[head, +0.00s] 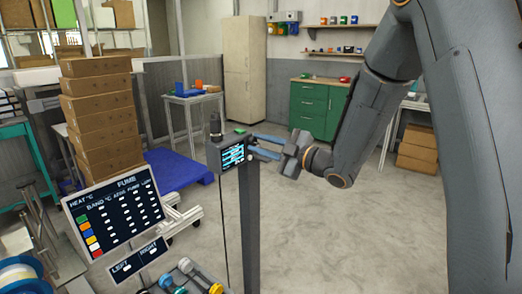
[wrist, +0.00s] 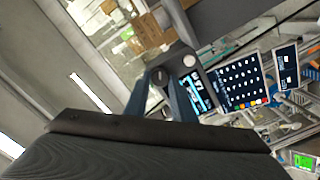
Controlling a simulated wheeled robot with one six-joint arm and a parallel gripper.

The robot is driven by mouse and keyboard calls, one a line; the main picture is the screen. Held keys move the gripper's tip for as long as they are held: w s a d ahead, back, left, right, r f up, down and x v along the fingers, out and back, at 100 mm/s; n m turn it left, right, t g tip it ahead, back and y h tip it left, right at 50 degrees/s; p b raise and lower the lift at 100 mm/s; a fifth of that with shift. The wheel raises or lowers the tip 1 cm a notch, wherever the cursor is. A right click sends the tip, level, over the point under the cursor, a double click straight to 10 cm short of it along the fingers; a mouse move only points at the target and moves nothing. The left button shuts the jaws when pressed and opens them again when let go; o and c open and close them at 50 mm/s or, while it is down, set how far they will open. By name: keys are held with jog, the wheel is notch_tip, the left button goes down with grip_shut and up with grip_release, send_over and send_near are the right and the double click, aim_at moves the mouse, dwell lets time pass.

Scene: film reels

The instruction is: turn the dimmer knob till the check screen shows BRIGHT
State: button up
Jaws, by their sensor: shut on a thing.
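A dark control box (head: 213,158) stands on a thin post, with a small lit screen (head: 232,155) on its face. In the wrist view the same screen (wrist: 195,92) shows pale blue marks too small to read, so I cannot tell whether it says BRIGHT. The dark round dimmer knob (wrist: 158,77) is on the box face beside the screen. My gripper (head: 252,146) reaches the box from the right. In the wrist view my gripper (wrist: 160,88) has its two blue-grey fingers on either side of the knob, shut on it. In the head view the knob is hidden.
A large dark board reading FUME (head: 118,205) stands at front left, with a smaller LEFT/RIGHT sign (head: 139,262) below. Stacked cardboard boxes (head: 100,115) and a blue platform (head: 175,168) are behind. A green cabinet (head: 307,105) is at the back. Floor right of the post is clear.

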dwell(0.4)
jog(key=o, duration=1.1)
jog(key=shift+s, duration=0.1)
jog(key=shift+c, duration=0.2)
jog(key=b+v, duration=0.2)
jog(key=v, duration=0.6)
